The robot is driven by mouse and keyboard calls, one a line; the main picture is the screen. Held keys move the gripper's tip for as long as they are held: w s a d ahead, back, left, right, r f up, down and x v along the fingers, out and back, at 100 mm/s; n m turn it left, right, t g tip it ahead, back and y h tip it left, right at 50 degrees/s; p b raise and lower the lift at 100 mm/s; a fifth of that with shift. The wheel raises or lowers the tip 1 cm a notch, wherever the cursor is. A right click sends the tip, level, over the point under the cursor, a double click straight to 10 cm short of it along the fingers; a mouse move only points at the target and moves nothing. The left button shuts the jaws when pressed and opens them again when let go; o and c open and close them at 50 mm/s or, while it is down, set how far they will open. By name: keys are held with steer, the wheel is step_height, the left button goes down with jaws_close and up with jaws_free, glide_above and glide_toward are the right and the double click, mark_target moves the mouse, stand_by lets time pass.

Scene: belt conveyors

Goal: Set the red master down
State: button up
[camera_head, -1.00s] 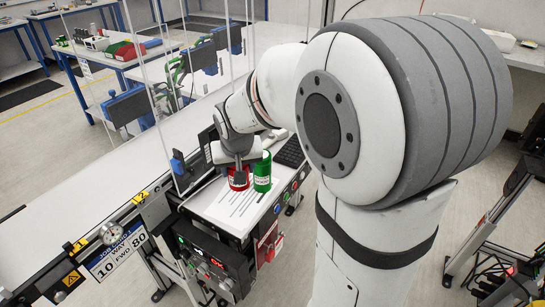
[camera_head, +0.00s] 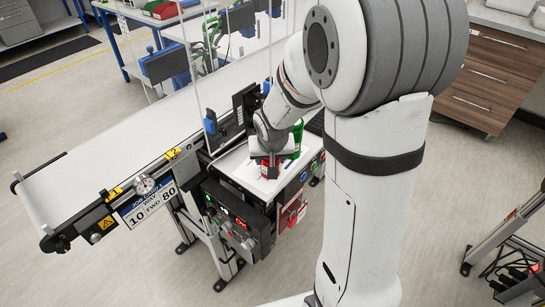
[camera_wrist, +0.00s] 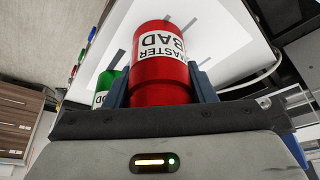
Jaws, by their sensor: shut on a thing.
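The red master (camera_head: 266,170) is a red cylinder, partly hidden behind my gripper (camera_head: 269,157) in the head view. In the wrist view the red master (camera_wrist: 160,80) sits between the two blue fingers of my gripper (camera_wrist: 163,88), its white label reading "MASTER BAD". My gripper is shut on it. A green cylinder (camera_head: 297,138) stands close beside it on the right, partly hidden by my arm. Both are at the white-topped side shelf (camera_head: 240,168) of the conveyor. I cannot tell whether the red master's base touches the shelf.
The long white conveyor belt (camera_head: 110,150) runs along the left of the shelf. A control box (camera_head: 235,225) with buttons hangs at the shelf's front. A dark keyboard (camera_head: 315,122) lies behind the green cylinder. Dark screens stand along the belt. Open floor lies at the lower left.

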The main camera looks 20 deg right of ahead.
steer(key=shift+f, duration=0.2)
steer(key=o, duration=1.2)
steer(key=shift+r, duration=0.1)
steer(key=shift+r, duration=0.45)
steer(key=d+v, duration=0.1)
steer(key=v, duration=1)
steer(key=s+r+n+g, duration=0.1)
steer(key=s, duration=1.5)
steer(key=shift+r+n+y, duration=0.3)
steer(key=shift+r+n, duration=0.05)
steer(key=shift+n, duration=0.05)
steer(key=shift+s+a, duration=0.1)
